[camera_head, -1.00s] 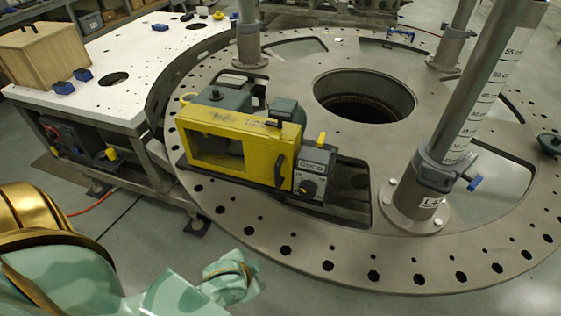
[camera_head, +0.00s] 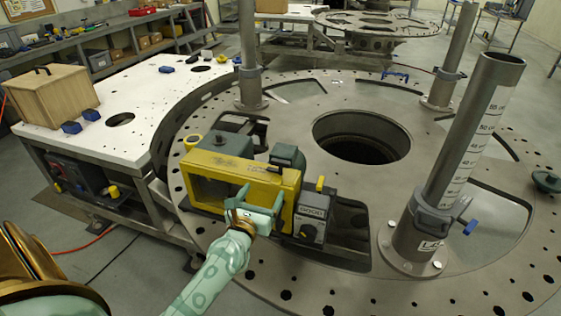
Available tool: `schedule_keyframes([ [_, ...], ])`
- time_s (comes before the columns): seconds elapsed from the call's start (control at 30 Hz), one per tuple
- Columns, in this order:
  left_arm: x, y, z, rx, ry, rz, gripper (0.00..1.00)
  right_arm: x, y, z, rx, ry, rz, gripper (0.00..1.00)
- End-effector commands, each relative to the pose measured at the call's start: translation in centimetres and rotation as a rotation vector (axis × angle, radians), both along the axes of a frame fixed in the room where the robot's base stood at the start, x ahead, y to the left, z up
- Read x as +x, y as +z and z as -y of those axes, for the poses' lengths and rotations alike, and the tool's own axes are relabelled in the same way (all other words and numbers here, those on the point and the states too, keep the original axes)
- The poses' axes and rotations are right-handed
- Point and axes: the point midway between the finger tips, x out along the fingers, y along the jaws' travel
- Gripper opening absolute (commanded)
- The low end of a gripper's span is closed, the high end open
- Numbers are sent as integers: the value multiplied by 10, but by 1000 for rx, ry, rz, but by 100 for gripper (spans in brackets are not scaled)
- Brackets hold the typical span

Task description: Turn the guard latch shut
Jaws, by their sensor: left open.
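The yellow guard (camera_head: 205,163) is a framed cover with a window, on the front of a grey machine (camera_head: 222,145) set on the turret plate (camera_head: 345,254). A dark latch showed on the right part of its front earlier; my left gripper now hides most or all of that spot. My left gripper (camera_head: 240,197) is open in front of the guard's right half, its fingers pointing at the guard. I cannot tell whether it touches. A grey control box (camera_head: 312,217) with a black knob and a yellow top lever is just right of the guard. My right gripper is not in view.
A steel post (camera_head: 467,150) with a scale and a blue-handled clamp (camera_head: 440,218) stands to the right. The plate has a large round hole (camera_head: 362,137) behind the machine. A white table (camera_head: 150,85) with a wooden box (camera_head: 52,95) is at left.

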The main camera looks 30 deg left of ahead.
Motion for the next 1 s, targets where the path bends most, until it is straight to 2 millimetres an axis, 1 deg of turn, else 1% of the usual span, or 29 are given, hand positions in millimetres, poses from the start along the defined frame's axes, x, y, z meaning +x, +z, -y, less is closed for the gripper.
schedule_keyframes([
  [0.17, 35, 2, -8, 6, -1, 4, 78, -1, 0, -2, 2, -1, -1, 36],
  [0.2, 46, 3, -11, 6, -1, 4, 78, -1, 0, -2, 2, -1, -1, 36],
  [0.4, 96, 0, -22, 8, -2, 2, 78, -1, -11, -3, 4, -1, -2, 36],
  [0.5, 117, -1, -27, 8, -3, 3, 78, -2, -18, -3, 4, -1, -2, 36],
  [0.6, 132, -1, -31, 8, -3, 2, 78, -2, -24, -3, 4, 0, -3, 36],
  [0.7, 143, -1, -33, 9, -4, 1, 78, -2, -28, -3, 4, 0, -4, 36],
  [0.8, 148, 1, -35, 9, -4, 1, 78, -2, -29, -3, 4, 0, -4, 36],
  [1.0, 149, 2, -35, 10, -4, 0, 78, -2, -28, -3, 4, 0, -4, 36],
])
